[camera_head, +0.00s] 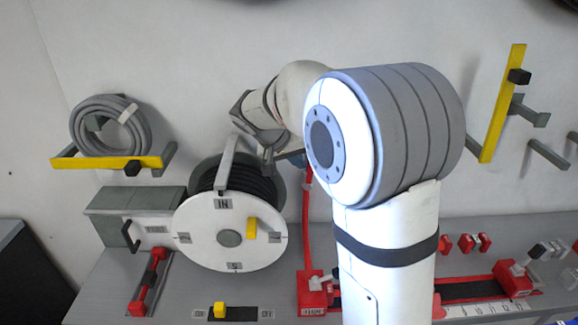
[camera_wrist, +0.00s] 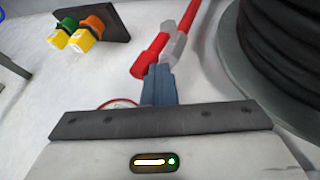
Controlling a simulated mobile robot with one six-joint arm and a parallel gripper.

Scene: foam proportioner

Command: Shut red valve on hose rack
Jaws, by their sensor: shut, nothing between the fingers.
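The red valve handle (camera_wrist: 150,57) shows in the wrist view, just beyond my fingertips, slanting up to a grey fitting (camera_wrist: 176,44) on a red pipe (camera_wrist: 189,14). My gripper (camera_wrist: 160,70) has its blue-grey fingers together with nothing between them. The fingertips are very close to the lower end of the handle; I cannot tell whether they touch it. In the head view my arm reaches to the wall behind the hose reel (camera_head: 205,250). The red pipe (camera_head: 306,215) runs up there, and my arm hides most of the valve.
The dark coiled hose (camera_wrist: 262,50) of the reel is close on the right in the wrist view. A dark plate with green and orange knobs (camera_wrist: 92,27) is at upper left. A grey hose coil (camera_head: 110,125) hangs above a yellow bar (camera_head: 95,163) on the wall.

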